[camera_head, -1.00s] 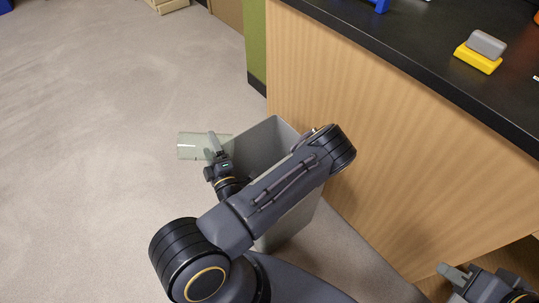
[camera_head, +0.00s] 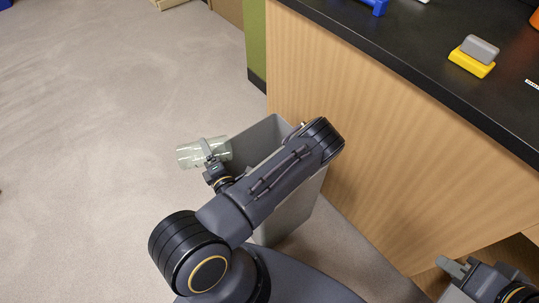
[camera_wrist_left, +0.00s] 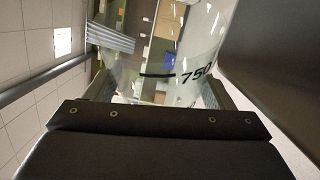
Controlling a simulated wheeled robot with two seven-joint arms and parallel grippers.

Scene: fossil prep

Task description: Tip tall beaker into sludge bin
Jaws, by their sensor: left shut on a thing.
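The tall beaker (camera_head: 190,155) is clear glass and lies on its side in the air, at the left of the sludge bin. My left gripper (camera_head: 207,152) is shut on the beaker. In the left wrist view the beaker (camera_wrist_left: 180,60) fills the space between the fingers and shows a "750" mark. The sludge bin (camera_head: 298,215) is a tall grey bin on the floor against the counter, partly hidden behind my left arm. Its inside is mostly hidden, and I cannot tell whether anything is in the beaker. My right gripper (camera_head: 453,267) is at the lower right, apart from these things.
A wooden counter (camera_head: 350,130) with a black top stands right of the bin. A yellow and grey block (camera_head: 474,56) and a blue object (camera_head: 377,6) lie on it. The carpet floor (camera_head: 90,120) at the left is clear.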

